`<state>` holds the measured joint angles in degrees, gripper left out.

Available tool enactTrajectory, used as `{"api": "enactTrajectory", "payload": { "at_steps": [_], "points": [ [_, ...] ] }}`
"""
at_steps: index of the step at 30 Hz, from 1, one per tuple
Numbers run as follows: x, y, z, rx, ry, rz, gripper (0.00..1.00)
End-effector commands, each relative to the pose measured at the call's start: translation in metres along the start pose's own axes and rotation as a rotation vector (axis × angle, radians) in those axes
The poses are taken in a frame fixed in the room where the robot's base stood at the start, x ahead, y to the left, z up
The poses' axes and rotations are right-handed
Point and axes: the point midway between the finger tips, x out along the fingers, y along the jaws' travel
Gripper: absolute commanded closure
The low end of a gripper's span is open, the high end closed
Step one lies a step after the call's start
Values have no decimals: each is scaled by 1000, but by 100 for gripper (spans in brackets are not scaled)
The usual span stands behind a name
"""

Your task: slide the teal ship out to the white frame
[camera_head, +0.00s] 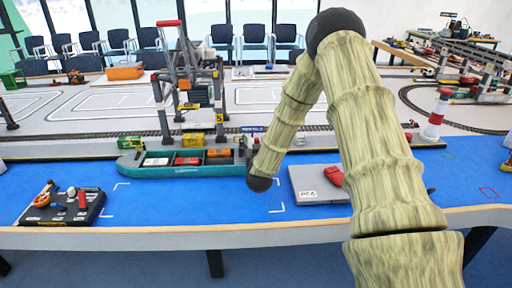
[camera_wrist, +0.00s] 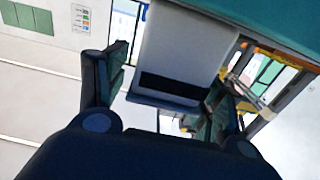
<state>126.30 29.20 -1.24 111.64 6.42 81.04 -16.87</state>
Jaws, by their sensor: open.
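The teal ship (camera_head: 185,171) lies along the quay on the blue water surface, below the crane, with white, red and orange containers on deck. The white frame (camera_head: 279,209) is a set of corner marks on the blue surface, nearer the front edge than the ship. My arm comes down by the ship's right end; the gripper itself cannot be made out in the head view. In the wrist view my gripper (camera_wrist: 168,76) is open, with a white block (camera_wrist: 184,45) showing between its fingers. A teal surface, probably the ship, fills the top right there. Contact cannot be told.
A dark tray (camera_head: 62,207) with small parts sits at the front left. A grey box (camera_head: 318,186) with a red item lies right of the frame. A gantry crane (camera_head: 188,75) stands behind the ship. A red-and-white lighthouse (camera_head: 436,115) is at right.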

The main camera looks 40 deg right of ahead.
Motion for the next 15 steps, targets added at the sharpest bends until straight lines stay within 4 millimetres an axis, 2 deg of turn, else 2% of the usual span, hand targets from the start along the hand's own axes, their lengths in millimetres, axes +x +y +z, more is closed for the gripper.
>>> {"api": "enactTrajectory", "payload": {
  "at_steps": [12,15],
  "points": [
    [5,0,0,0,-1,-1,32],
    [5,0,0,0,-1,-1,50]
  ]
}}
